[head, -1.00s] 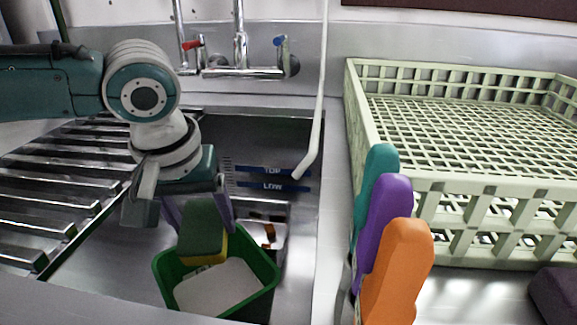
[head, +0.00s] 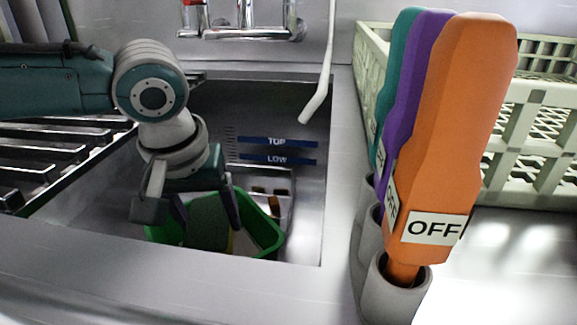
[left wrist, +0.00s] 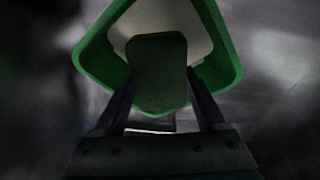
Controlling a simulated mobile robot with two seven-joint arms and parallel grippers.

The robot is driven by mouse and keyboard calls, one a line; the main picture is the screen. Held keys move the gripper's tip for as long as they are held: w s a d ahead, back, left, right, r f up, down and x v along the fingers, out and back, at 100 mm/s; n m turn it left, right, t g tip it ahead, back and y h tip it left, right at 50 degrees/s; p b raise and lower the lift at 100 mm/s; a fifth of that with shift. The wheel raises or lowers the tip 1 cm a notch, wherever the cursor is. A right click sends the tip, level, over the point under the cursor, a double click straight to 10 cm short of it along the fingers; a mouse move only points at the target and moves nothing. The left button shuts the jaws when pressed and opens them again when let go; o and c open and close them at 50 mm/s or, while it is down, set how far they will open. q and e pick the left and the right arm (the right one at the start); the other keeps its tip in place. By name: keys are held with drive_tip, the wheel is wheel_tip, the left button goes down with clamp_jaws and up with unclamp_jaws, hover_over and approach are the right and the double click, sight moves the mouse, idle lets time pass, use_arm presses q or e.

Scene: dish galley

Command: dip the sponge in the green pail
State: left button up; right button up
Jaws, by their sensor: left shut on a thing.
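My left gripper (head: 207,208) is shut on the sponge (head: 208,224), which has a dark green face. In the head view the sponge lies within the outline of the green pail (head: 268,236), and the sink's front edge hides the lower part of both. In the left wrist view the sponge (left wrist: 158,72) sits between the two fingers, in front of the pail's pale interior, with the green pail rim (left wrist: 224,48) around it. How deep the sponge is cannot be told. My right gripper is not in view.
The pail stands in a metal sink basin with blue TOP and LOW marks (head: 277,150). A white pipe (head: 322,92) hangs at the basin's right. Orange (head: 450,120), purple and teal handles stand upright right of it, before a pale green rack (head: 520,125). Metal slats (head: 40,172) lie left.

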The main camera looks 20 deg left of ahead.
use_arm(q)
drive_tip(key=shift+f+b, duration=1.45)
drive_tip(key=shift+f, duration=1.8)
drive_tip(key=shift+r, duration=0.1)
wheel_tip(320, 180, up, 12)
drive_tip(key=p, duration=1.5)
drive_tip(key=shift+r, duration=0.25)
